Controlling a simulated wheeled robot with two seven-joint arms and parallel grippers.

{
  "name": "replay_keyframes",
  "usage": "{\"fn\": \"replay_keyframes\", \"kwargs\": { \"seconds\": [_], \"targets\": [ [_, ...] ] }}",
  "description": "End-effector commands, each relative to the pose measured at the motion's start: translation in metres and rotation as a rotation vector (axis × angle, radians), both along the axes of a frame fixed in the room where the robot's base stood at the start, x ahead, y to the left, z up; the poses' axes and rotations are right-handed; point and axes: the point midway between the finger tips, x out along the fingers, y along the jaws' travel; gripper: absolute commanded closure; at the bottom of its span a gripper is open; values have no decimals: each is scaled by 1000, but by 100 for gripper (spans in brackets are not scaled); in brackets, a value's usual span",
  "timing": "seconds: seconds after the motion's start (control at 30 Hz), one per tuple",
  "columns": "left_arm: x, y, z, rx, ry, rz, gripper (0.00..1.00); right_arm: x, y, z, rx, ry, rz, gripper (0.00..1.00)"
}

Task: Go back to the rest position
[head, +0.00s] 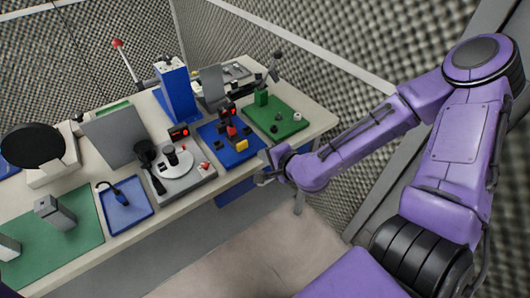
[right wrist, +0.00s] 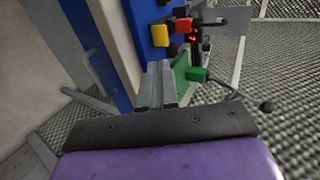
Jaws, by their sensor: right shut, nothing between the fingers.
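My right arm, purple, comes in from the right in the head view. Its gripper (head: 266,168) is at the front edge of the table, by the blue mat (head: 245,156) with the small blocks. In the right wrist view the two grey fingers (right wrist: 157,86) are together with nothing between them. The table edge and blue mat are just past the fingers. My left gripper is not in the head view.
A long table (head: 318,119) carries a green board (head: 288,128), a yellow block (head: 241,145), a blue tower (head: 176,95), a grey device with a white disc (head: 176,163) and a blue tray (head: 126,212). Foam walls stand behind and right. The floor in front is clear.

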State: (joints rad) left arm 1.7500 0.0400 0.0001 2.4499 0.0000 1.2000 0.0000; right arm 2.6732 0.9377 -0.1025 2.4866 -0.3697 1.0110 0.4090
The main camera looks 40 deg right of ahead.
Motion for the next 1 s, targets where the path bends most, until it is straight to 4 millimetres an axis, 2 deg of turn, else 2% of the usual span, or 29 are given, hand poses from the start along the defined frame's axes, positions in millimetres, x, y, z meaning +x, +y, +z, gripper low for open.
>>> {"fn": "replay_keyframes", "kwargs": {
  "seconds": [0.67,0.73,0.8,0.87,1.0],
  "targets": [
    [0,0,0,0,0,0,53,0,0,0,-6,1,4,100],
    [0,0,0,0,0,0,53,0,-2,0,-37,1,6,100],
    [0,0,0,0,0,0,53,1,-13,-1,-117,17,-15,100],
    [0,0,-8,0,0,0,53,-8,-21,-25,-227,84,-3,100],
    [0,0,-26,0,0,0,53,-46,-32,-101,-479,287,83,100]
  ]
}}
